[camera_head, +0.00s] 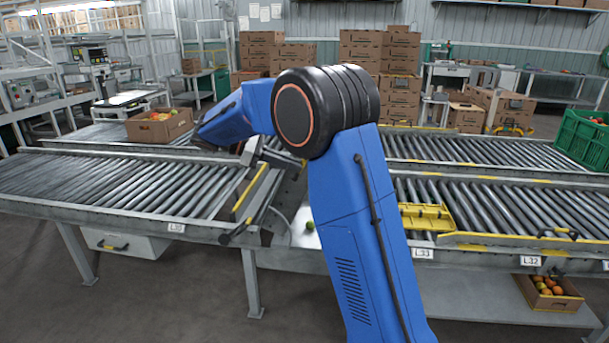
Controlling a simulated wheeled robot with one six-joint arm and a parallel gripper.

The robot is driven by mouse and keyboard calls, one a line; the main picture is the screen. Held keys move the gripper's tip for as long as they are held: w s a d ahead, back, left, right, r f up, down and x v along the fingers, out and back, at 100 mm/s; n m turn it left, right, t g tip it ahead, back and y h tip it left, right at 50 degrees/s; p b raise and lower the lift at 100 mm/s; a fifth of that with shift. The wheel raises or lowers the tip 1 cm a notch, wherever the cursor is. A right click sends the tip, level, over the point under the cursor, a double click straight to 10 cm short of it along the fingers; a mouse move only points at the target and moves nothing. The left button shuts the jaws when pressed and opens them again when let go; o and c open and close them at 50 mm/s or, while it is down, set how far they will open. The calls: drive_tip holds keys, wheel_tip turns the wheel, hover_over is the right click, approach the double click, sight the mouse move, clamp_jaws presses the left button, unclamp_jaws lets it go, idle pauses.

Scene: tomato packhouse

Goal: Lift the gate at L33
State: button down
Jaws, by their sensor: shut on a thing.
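The L33 label (423,253) is on the front rail of the right conveyor, just right of a gap between two conveyor stretches. A narrow gate (252,192) with a yellow stripe stands tilted up at the left side of this gap. A dark handle (236,232) shows at its near end. My blue arm reaches up and over to the left. My gripper (254,153) is small in the picture, near the gate's far upper end, and shut on the gate. My arm partly covers the view, so the exact contact is not clear.
A small green fruit (310,225) lies in the gap. A yellow tray (426,217) sits on the right rollers. A carton of fruit (160,125) stands on the back left conveyor, a green crate (582,142) at the right. A fruit carton (548,293) is below L32.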

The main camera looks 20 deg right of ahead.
drive_tip(key=shift+w+a+r+h, duration=0.2)
drive_tip(key=shift+w+a, duration=0.1)
drive_tip(key=shift+a, duration=0.15)
drive_tip(key=shift+w+a+r+h, duration=0.15)
drive_tip(key=shift+w+a, duration=0.15)
drive_tip(key=shift+a, duration=0.15)
